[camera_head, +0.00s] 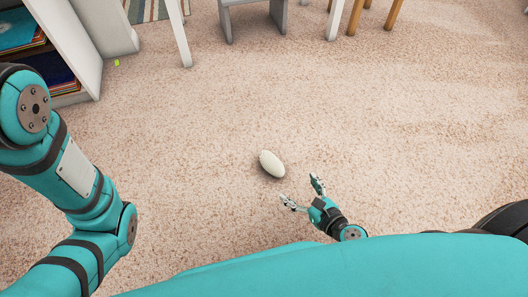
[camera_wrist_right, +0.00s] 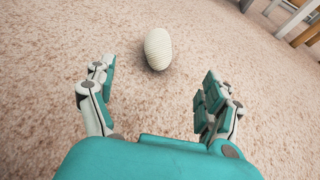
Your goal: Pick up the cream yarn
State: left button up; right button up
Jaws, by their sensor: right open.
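The cream yarn (camera_head: 272,164) is an oval, ribbed skein lying on the carpet near the middle of the head view. It also shows in the right wrist view (camera_wrist_right: 158,49), at the top centre, beyond the fingertips. My right gripper (camera_head: 302,193) is open and empty, below and to the right of the yarn in the head view. In the right wrist view its two fingers (camera_wrist_right: 160,82) are spread wide, with bare carpet between them, and they do not touch the yarn. My left arm shows at the left of the head view, but its gripper is out of view.
The carpet (camera_head: 200,110) around the yarn is clear. A white shelf (camera_head: 75,40) with dark, flat items stands at the upper left. Furniture legs (camera_head: 178,32) line the top edge. A small yellow-green piece (camera_head: 117,63) lies near the shelf.

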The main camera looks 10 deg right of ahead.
aim_at(278, 168)
jog(key=b+x, duration=0.1)
jog(key=x, duration=1)
jog(key=shift+w+a, duration=0.1)
jog(key=shift+w, duration=0.15)
jog(key=b+x, duration=0.1)
jog(key=x, duration=0.5)
jog(key=shift+w+b, duration=0.1)
jog(key=shift+b, duration=0.3)
jog(key=c, duration=1.2)
